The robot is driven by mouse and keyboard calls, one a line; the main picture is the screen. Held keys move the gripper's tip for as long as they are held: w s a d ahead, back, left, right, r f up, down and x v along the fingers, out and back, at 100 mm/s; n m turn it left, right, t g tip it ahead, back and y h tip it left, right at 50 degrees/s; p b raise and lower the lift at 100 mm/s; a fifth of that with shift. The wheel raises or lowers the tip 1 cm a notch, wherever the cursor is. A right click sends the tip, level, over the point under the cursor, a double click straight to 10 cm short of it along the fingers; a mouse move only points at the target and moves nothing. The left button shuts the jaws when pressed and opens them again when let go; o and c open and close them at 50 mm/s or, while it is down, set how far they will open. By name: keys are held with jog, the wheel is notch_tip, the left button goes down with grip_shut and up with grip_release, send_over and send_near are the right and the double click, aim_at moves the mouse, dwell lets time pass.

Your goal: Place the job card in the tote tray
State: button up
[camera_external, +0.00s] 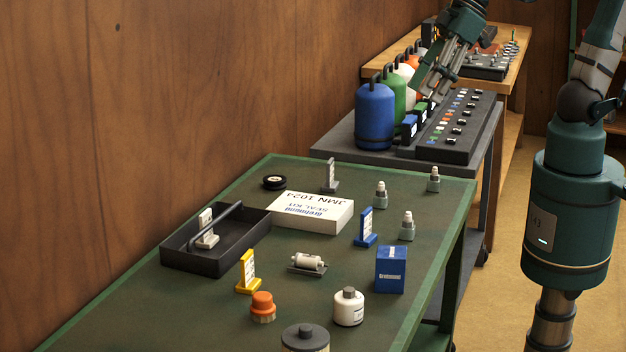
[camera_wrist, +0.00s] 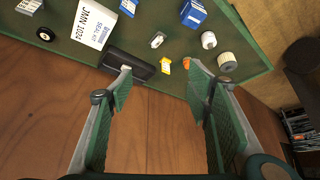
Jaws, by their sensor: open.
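The black tote tray (camera_external: 180,258) with a bar handle is at the left of the green-topped table. A card in a white stand (camera_external: 207,230) is inside it. Other upright cards stand on the table: a yellow-stand card (camera_external: 247,272), a blue-stand card (camera_external: 366,228) and a grey-stand card (camera_external: 330,176). I cannot tell which is the job card. My gripper (camera_external: 428,92) is open and empty, high near the rear bench. In the wrist view, my gripper's fingers (camera_wrist: 160,72) are spread, with the tray (camera_wrist: 138,66) and yellow card (camera_wrist: 165,66) far beyond them.
A white seal kit box (camera_external: 310,212), blue box (camera_external: 390,270), white jar (camera_external: 348,306), orange-capped part (camera_external: 262,306) and small bottles crowd the table. Coloured bottles (camera_external: 375,115) and a black rack (camera_external: 460,130) stand on the rear bench. A wooden wall runs along the left.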

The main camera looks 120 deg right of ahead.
jog(key=s+a+f+n, duration=0.1)
jog(key=s+a+f, duration=0.2)
jog(key=s, duration=0.7)
jog(key=shift+f+n+t+y, duration=0.25)
jog(key=shift+n+t+y, duration=0.15)
